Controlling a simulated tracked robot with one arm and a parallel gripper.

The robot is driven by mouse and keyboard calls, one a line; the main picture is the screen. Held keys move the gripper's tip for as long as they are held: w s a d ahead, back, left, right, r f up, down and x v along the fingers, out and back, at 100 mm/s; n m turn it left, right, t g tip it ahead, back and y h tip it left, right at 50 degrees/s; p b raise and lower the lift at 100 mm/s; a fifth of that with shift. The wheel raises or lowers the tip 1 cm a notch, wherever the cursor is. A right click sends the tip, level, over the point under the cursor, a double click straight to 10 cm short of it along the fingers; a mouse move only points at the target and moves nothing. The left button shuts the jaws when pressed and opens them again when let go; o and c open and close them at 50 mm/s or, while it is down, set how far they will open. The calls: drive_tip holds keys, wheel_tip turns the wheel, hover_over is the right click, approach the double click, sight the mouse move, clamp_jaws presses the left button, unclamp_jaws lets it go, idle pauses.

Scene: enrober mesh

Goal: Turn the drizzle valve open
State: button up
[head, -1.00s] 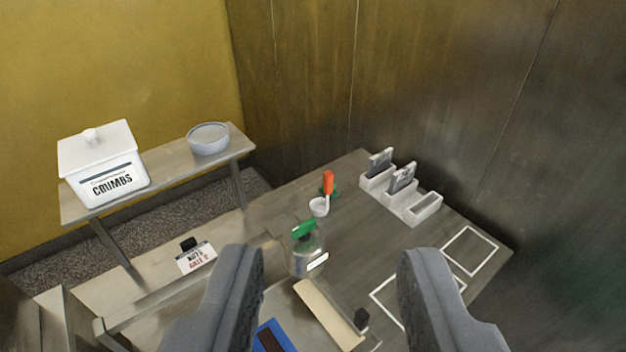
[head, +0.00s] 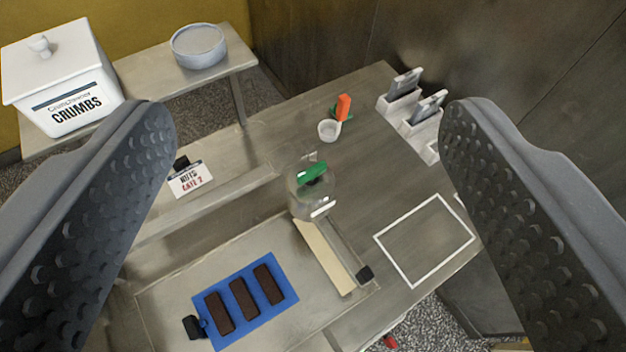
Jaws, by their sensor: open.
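A green handle (head: 313,172), which looks like the drizzle valve, sits on top of a clear glass vessel (head: 314,198) near the middle of the head view. The vessel stands at the far end of a cream strip (head: 325,257) on the metal bench. A small white label shows low on the vessel. My gripper (head: 308,115) is open and empty. Its two dark studded fingers frame the left and right of the view, well apart from the handle, with nothing between them touching it.
A blue mat (head: 283,303) with three chocolate bars lies front left of the vessel. A white cup (head: 329,130) with an orange-handled item stands behind it. Card holders (head: 391,110) are at back right. A nuts sign (head: 190,180), crumbs box (head: 72,104) and round tin (head: 199,47) are left.

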drive_tip(key=w+f+n+g+y+p, duration=0.1)
drive_tip(key=w+f+n+g+p, duration=0.3)
drive_tip(key=w+f, duration=0.55)
drive_tip(key=n+g+p, duration=0.2)
drive_tip(key=g+p, duration=0.4)
approach(314, 170)
drive_tip(key=shift+y, duration=0.4)
drive_tip(key=x, duration=0.3)
drive_tip(key=p+x, duration=0.1)
drive_tip(key=x, duration=0.2)
drive_tip(key=p+x, duration=0.1)
drive_tip(key=x, duration=0.2)
drive_tip(key=shift+w+d+f, duration=0.15)
drive_tip(key=shift+d+f, duration=0.05)
drive_tip(key=shift+d, duration=0.05)
drive_tip(key=shift+c, duration=0.3)
drive_tip(key=c, duration=0.9)
drive_tip(key=shift+d, duration=0.15)
